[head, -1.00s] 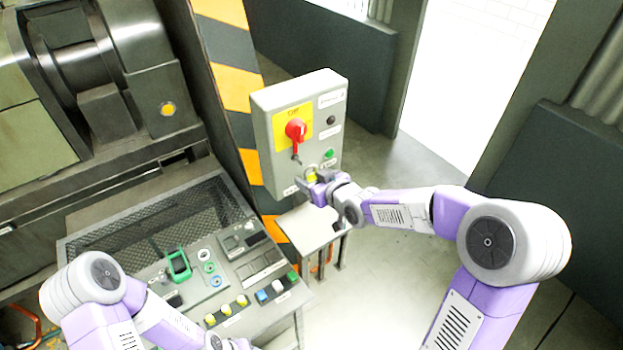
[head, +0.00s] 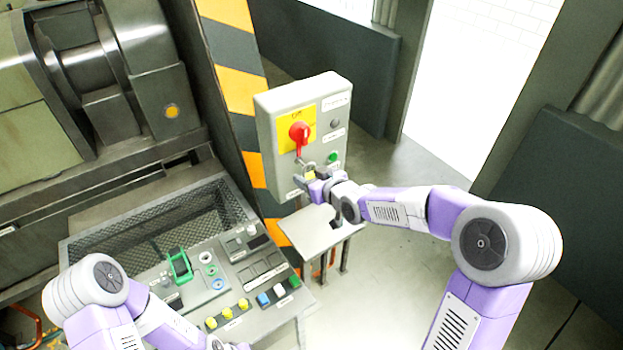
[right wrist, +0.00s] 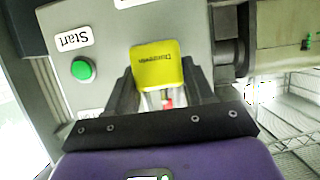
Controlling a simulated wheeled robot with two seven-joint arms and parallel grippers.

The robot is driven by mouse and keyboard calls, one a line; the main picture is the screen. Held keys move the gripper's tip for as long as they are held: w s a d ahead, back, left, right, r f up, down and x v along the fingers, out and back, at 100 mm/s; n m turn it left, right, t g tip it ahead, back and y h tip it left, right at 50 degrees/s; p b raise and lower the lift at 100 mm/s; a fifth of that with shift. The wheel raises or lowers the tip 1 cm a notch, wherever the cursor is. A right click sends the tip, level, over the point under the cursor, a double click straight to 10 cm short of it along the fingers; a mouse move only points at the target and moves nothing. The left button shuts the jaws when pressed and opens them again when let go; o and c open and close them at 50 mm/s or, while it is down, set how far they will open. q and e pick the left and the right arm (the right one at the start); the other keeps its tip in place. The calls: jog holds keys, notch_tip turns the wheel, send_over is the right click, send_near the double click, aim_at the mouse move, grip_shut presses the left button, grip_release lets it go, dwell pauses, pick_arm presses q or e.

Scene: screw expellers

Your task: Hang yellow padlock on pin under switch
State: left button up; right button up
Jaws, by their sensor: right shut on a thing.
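The yellow padlock (head: 310,175) is held at the lower front of the grey switch box (head: 268,148). The red switch (head: 300,134) sits on a yellow plate above it. My right gripper (head: 315,178) is shut on the padlock's body, just below the switch. The padlock's grey shackle seems to be close to the pin area under the switch handle; I cannot tell whether it is around the pin. In the right wrist view the yellow body (right wrist: 157,62) with dark lettering sits between my fingers. The pin is not clearly seen. My left gripper is out of view; only its arm shows, at lower left.
A green start button (right wrist: 83,69) is beside the padlock on the box. A small grey shelf (head: 316,234) stands below. The control desk (head: 232,275) with buttons and a green-framed item (head: 180,266) is at left. Floor to the right is open.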

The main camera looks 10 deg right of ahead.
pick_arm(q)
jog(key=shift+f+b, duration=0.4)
pick_arm(e)
jog(key=shift+w+a, duration=0.2)
jog(key=shift+w, duration=0.35)
jog(key=shift+w+a, duration=0.2)
jog(key=shift+w, duration=0.3)
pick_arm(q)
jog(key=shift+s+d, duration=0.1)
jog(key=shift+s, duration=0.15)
pick_arm(e)
jog(key=shift+w+r, duration=0.15)
jog(key=shift+r, duration=0.1)
jog(key=shift+a+r, duration=0.2)
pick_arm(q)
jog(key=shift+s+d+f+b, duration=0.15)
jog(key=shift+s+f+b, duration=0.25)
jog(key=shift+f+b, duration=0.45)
pick_arm(e)
jog(key=shift+a+f, duration=0.15)
jog(key=shift+f, duration=0.4)
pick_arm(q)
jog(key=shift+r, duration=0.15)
pick_arm(e)
jog(key=o, duration=0.9)
jog(key=shift+c, duration=0.6)
jog(key=shift+o, duration=0.3)
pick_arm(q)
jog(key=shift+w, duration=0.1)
